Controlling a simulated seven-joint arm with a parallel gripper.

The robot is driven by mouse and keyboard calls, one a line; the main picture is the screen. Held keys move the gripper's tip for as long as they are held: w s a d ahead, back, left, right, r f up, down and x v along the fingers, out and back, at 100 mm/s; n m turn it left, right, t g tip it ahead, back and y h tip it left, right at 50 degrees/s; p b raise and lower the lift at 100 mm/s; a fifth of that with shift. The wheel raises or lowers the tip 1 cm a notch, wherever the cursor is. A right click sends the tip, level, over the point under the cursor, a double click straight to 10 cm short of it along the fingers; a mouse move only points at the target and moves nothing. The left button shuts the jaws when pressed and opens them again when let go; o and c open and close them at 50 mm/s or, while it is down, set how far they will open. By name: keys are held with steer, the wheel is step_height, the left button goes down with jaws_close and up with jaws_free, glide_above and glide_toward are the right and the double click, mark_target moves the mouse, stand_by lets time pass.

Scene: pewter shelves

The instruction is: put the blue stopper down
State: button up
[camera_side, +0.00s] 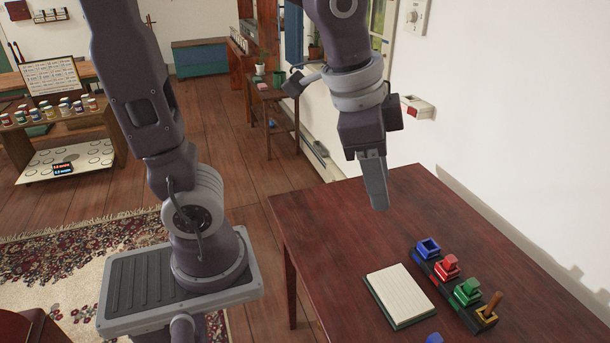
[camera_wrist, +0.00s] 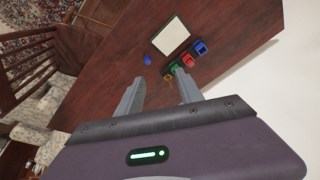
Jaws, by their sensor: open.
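The blue stopper (camera_side: 433,339) lies on the dark red table, cut off by the bottom edge of the side view. In the wrist view the blue stopper (camera_wrist: 148,60) is small, on bare table beside the notepad. My gripper (camera_side: 379,207) is above the table's far part, pointing down, well apart from the stopper. In the wrist view my gripper (camera_wrist: 155,92) has its two fingers spread with nothing between them. A dark rack with coloured square holders stands at the right; its blue holder (camera_side: 428,248) looks open and empty.
The red holder (camera_side: 446,267) and green holder (camera_side: 467,291) look filled. The yellow holder (camera_side: 487,317) has a brown wooden handle standing up in it. A lined notepad (camera_side: 400,296) lies left of the rack. The table's far left part is clear. A white wall runs along the right.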

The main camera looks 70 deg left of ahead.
steer(key=s+a+n+t, duration=0.2)
steer(key=s+n, duration=0.4)
steer(key=s, duration=0.4)
steer(key=shift+s+a+r+y, duration=0.2)
steer(key=shift+a+r+y, duration=0.15)
steer(key=shift+a, duration=0.35)
steer(key=shift+o, duration=0.3)
steer(key=o, duration=1.1)
steer(key=shift+c, duration=0.2)
steer(key=shift+o, duration=0.6)
steer(key=w+d+g, duration=0.1)
steer(key=w, duration=0.9)
steer(key=shift+d+r, duration=0.25)
steer(key=shift+r, duration=0.15)
steer(key=w+d+f+g+h, duration=0.1)
steer(key=w+d+f+h, duration=0.15)
steer(key=w+f, duration=0.75)
steer(key=w+d+f+g+h, duration=0.1)
steer(key=w+d+f, duration=0.35)
steer(key=w, duration=0.85)
steer(key=x, duration=1.1)
steer(key=shift+a+f+n+h, duration=0.3)
steer(key=shift+f+n, duration=0.05)
steer(key=shift+n, duration=0.05)
